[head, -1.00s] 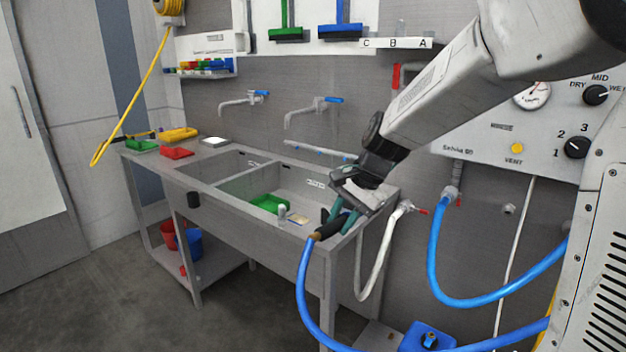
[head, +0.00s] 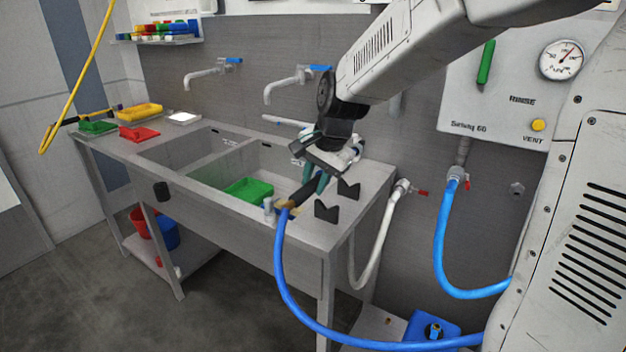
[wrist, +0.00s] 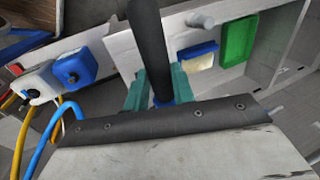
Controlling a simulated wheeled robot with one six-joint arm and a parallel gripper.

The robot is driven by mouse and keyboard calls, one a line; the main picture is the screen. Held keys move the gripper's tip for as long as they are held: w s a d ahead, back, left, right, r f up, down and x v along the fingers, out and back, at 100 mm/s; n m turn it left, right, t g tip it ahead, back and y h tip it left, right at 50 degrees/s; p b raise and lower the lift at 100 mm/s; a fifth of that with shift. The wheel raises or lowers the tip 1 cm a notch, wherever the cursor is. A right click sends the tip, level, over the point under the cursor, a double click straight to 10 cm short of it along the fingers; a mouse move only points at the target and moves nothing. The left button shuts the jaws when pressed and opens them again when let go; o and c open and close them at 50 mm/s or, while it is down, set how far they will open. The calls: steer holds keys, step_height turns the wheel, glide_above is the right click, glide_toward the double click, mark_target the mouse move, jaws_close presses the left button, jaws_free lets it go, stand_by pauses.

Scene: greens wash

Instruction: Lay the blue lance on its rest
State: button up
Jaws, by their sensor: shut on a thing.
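The blue lance shows as a black grip (head: 299,194) with a brass-coloured end joined to a blue hose. My gripper (head: 316,184) is shut around it with teal fingers, above the right end of the sink. The lance's black shaft (wrist: 148,45) runs up between the fingers in the wrist view, with a bit of blue near them. The rest appears to be two black notched blocks (head: 326,210) on the sink's right deck. The lance is to the left of these blocks, not in their notches. The far end of the lance is hidden behind my gripper.
A green tray (head: 248,189) lies in the basin, with a small grey cylinder (head: 268,206) on the front rim. The blue hose (head: 290,290) loops down in front of the bench. Two wall taps (head: 285,84) stand behind. A white hose (head: 383,235) hangs at right.

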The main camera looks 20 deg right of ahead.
steer(key=shift+s+f, duration=0.1)
steer(key=shift+f, duration=4.15)
steer(key=o, duration=0.7)
steer(key=v, duration=0.7)
steer(key=shift+s+r, duration=0.1)
steer(key=shift+r, duration=0.25)
